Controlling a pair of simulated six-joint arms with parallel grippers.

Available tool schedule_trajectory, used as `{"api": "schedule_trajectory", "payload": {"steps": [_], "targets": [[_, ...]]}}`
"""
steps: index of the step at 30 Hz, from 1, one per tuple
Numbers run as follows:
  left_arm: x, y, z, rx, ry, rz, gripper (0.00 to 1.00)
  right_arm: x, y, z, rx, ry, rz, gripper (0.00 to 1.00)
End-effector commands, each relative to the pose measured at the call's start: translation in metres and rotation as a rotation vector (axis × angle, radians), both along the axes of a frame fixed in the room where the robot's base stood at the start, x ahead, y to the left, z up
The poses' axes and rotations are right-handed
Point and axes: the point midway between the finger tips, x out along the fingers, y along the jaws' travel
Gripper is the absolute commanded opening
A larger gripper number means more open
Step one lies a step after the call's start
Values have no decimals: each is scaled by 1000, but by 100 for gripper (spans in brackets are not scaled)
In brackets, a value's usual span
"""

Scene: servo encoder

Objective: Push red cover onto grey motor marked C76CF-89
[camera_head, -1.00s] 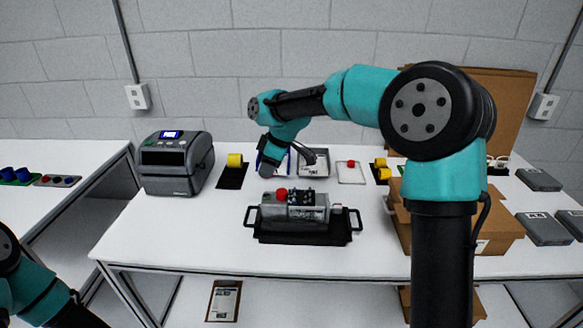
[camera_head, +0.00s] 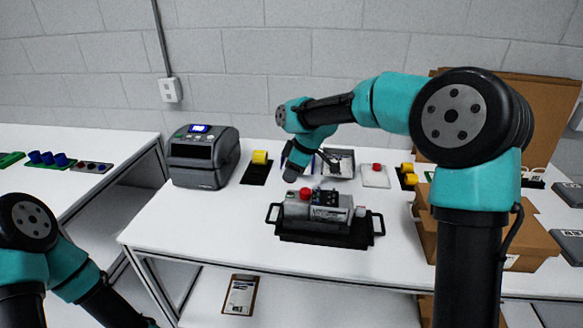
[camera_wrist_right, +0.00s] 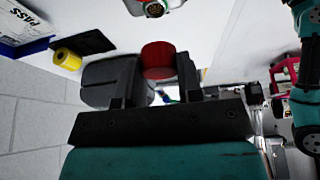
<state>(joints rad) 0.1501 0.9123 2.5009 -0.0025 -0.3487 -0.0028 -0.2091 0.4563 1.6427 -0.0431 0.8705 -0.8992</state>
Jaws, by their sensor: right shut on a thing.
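My right gripper (camera_head: 293,173) points down at the back left of the grey motor (camera_head: 330,213). In the right wrist view this gripper (camera_wrist_right: 156,62) is shut on the red cover (camera_wrist_right: 158,55), a short cylinder between its black fingers. In that view a round grey end with a connector (camera_wrist_right: 152,8) shows at the top edge, apart from the cover. In the head view red (camera_head: 305,193) shows at the motor's left end, below the gripper. The motor lies on a black tray with handles (camera_head: 320,240). Its marking is too small to read. My left arm shows at lower left; its gripper is out of view.
A label printer (camera_head: 203,155) stands at the back left, beside a yellow part (camera_head: 259,157) on a black plate. Another red part (camera_head: 376,167) sits on a small white plate. A cardboard box (camera_head: 440,225) is at right. The table front is clear.

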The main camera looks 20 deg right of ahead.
Motion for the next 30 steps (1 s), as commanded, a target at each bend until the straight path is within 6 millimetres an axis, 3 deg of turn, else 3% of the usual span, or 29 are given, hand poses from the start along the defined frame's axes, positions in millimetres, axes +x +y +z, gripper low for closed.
{"api": "schedule_trajectory", "payload": {"steps": [18, 30], "targets": [[0, 0, 0, 0, 0, 0, 43, 0, 0, -38, 0, 2, 1, 12], [0, 0, 0, 0, 0, 0, 43, 0, 0, -46, 0, 1, 0, 12]]}}
